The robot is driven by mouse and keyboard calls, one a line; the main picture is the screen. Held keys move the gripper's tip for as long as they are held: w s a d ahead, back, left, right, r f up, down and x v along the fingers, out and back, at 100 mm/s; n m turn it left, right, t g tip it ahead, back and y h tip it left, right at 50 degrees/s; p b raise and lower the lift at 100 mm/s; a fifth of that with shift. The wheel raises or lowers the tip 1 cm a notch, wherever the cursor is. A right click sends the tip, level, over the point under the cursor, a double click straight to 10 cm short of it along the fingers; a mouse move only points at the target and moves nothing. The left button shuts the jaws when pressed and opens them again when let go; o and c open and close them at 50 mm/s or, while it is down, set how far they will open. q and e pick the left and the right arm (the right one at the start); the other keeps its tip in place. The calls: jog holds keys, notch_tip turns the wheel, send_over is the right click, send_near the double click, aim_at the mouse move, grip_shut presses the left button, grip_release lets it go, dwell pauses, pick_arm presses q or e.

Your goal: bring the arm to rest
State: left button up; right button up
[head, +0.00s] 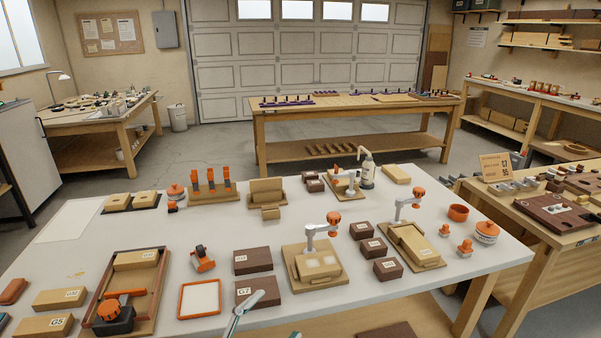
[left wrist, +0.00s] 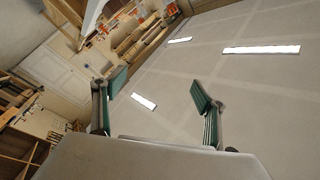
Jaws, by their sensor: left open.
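My left gripper (head: 256,305) shows at the bottom middle of the head view, in front of the near edge of the white bench (head: 70,255). Only a slim pale green-grey finger part shows clearly there; the rest is cut off by the frame. In the left wrist view the left gripper (left wrist: 159,90) has its two green-padded fingers wide apart with nothing between them. That view is tilted up toward the ceiling and its lights. My right gripper is in neither view.
Close to the left gripper lie a dark G7 block (head: 257,290) and an orange-framed white tile (head: 199,299). Wooden fixtures with orange-knobbed clamps (head: 316,262) stand behind. A side bench (head: 540,215) is at the right. Open floor (head: 210,150) lies beyond the bench.

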pick_arm(q)
jog(key=s+a+f+n+g+y, duration=0.1)
jog(key=s+a+f+n+y, duration=0.2)
jog(key=f, duration=0.5)
jog(key=s+a+f+n+g+y, duration=0.2)
jog(key=s+a+f+n, duration=0.3)
jog(key=f, duration=0.4)
jog(key=s+a+f+n+g+y, duration=0.1)
jog(key=s+a+f+n+y, duration=0.3)
jog(key=f, duration=0.4)
jog(key=s+a+y, duration=0.1)
jog(key=a, duration=0.1)
jog(key=shift+s+a+f+g, duration=0.25)
jog(key=shift+s+a+g, duration=0.05)
jog(key=shift+s+g, duration=0.1)
